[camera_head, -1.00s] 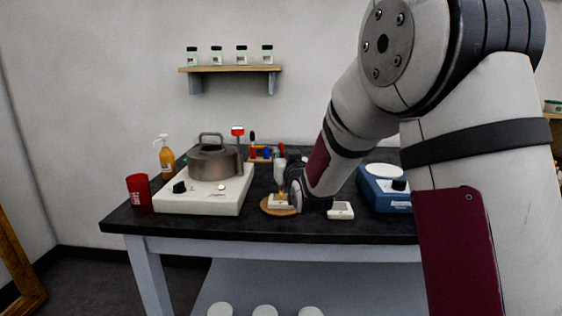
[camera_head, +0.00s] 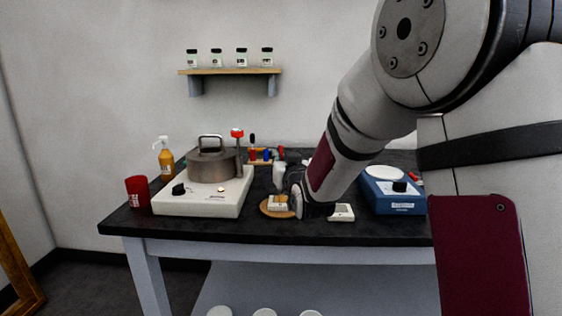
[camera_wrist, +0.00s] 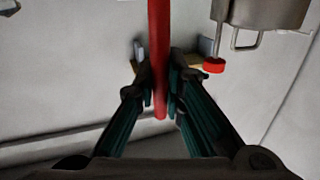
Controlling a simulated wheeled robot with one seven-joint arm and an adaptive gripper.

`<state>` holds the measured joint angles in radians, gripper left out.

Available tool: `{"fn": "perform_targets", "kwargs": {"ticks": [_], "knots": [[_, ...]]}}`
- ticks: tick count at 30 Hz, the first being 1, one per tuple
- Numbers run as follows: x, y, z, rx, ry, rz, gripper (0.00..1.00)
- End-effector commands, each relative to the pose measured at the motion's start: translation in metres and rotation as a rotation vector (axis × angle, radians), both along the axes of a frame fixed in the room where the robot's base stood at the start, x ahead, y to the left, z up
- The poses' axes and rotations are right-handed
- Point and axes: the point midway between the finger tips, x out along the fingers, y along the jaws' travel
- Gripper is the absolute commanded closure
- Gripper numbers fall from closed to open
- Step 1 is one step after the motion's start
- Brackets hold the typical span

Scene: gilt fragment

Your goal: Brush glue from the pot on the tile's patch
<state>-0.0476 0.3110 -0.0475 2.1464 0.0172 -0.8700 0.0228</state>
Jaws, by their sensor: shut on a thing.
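My gripper (camera_wrist: 160,92) is shut on a straight red handle (camera_wrist: 159,50), taken to be the brush's, in the wrist view. The brush's bristles do not show there. In the head view my gripper (camera_head: 303,200) is a dark shape low over the table, just right of a pale tile (camera_head: 277,206) on a round wooden board. A small golden-brown area shows on the tile; contact with the brush cannot be told. The metal pot (camera_head: 214,167) stands on a white hotplate (camera_head: 198,208) at the left, and shows upside down in the wrist view (camera_wrist: 265,12).
A red-topped probe (camera_head: 237,133) stands at the pot. A red cup (camera_head: 137,190) and amber pump bottle (camera_head: 165,160) are left. A pale upright thing (camera_head: 279,177) stands behind the tile. A small white device (camera_head: 342,212) and blue appliance (camera_head: 392,203) are right.

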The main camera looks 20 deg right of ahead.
Motion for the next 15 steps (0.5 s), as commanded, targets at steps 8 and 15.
{"fn": "perform_targets", "kwargs": {"ticks": [8, 15], "knots": [[0.000, 0.000, 0.027, 0.000, -0.003, 0.000, 1.00], [0.000, 0.000, 0.049, 0.000, -0.004, 0.000, 1.00]]}}
